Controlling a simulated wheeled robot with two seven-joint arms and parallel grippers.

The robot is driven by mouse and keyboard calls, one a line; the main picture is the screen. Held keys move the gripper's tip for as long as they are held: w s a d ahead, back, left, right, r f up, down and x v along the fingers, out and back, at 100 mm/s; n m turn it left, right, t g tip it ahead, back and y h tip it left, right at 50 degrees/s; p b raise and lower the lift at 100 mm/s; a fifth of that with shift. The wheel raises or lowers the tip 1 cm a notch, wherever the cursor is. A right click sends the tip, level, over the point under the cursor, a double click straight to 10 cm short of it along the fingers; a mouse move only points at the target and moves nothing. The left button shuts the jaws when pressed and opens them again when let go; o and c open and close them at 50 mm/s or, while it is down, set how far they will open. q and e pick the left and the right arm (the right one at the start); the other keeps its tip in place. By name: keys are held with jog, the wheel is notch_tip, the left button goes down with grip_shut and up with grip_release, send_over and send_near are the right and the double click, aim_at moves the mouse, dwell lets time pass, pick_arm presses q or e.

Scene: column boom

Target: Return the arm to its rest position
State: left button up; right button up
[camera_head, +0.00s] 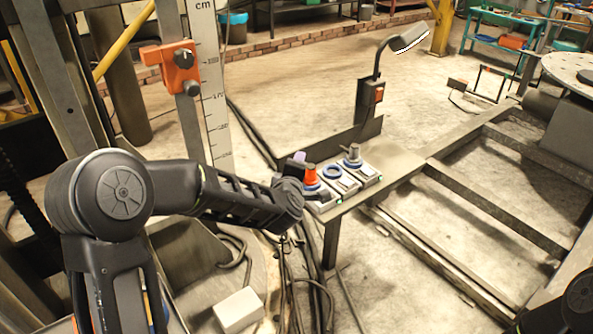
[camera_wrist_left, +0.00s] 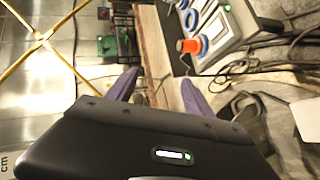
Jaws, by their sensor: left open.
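My left arm comes in from the left in the head view. My left gripper (camera_head: 299,160) is beside the near end of the control box, by its orange knob (camera_head: 310,175); mostly the arm and one purple fingertip show there. In the left wrist view my left gripper (camera_wrist_left: 160,90) has its two purple fingers spread with nothing between them. The orange knob (camera_wrist_left: 188,46) appears there beyond the fingers and apart from them. The control box (camera_head: 345,183) also carries a blue ring and a grey knob. My right gripper is out of view; only a dark part of my right arm shows at the lower right.
The control box sits on a metal bench (camera_head: 400,165) with a lamp (camera_head: 408,38) behind it. A column with a scale (camera_head: 210,90) and an orange clamp (camera_head: 172,66) stands behind my left arm. Cables hang below the bench. A white box (camera_head: 239,309) lies at the bottom.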

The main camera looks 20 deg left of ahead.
pick_arm(q)
jog(key=shift+f, duration=0.1)
dwell(0.5)
jog(key=s+d+f+m+g+h+p, duration=0.1)
jog(key=s+d+f+m+g+h, duration=0.2)
jog(key=s+d+f+m, duration=0.45)
jog(key=s+d+f+m+g+h+p, duration=0.2)
jog(key=s+d+f+m+g, duration=0.15)
jog(key=s+f, duration=0.65)
jog(key=s+d+f+m+g+p, duration=0.1)
jog(key=s+d+f+g, duration=0.1)
jog(key=s, duration=0.5)
jog(key=s+d+f+m+g+h+p, duration=0.1)
jog(key=s+f+m+g, duration=0.1)
jog(key=s+f, duration=0.3)
jog(key=s+d+f+m+g+p, duration=0.2)
jog(key=s+f, duration=0.1)
jog(key=s, duration=0.7)
jog(key=shift+s+d+f+g+h, duration=0.2)
jog(key=shift+d+f+g+h, duration=0.1)
jog(key=shift+d+g+h, duration=0.1)
jog(key=shift+w, duration=0.1)
